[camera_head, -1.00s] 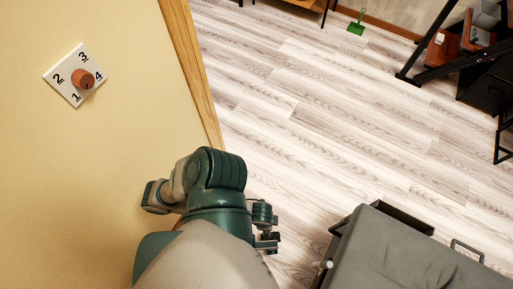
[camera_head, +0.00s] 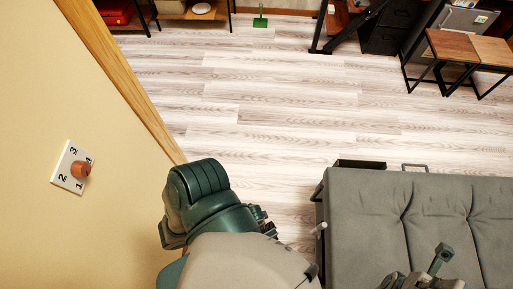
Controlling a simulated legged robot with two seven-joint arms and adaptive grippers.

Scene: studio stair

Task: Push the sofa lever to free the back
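The grey sofa (camera_head: 400,216) fills the lower right, with its tufted cushion facing up. A small pale lever (camera_head: 319,228) sticks out from the sofa's left side, near its frame. My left arm comes up from the bottom centre. Its gripper (camera_head: 266,222) shows only in part behind the arm, to the left of the lever and apart from it in the picture. Its fingers are too hidden to read. My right gripper (camera_head: 438,261) shows at the bottom edge in front of the sofa cushion. Its fingertips are not clear.
A beige wall with a numbered dial (camera_head: 79,170) is close on the left, ending in a wooden edge (camera_head: 122,82). The wooden floor (camera_head: 270,105) beyond the sofa is clear. Wooden-topped tables (camera_head: 458,46) and a green dustpan (camera_head: 260,22) stand farther back.

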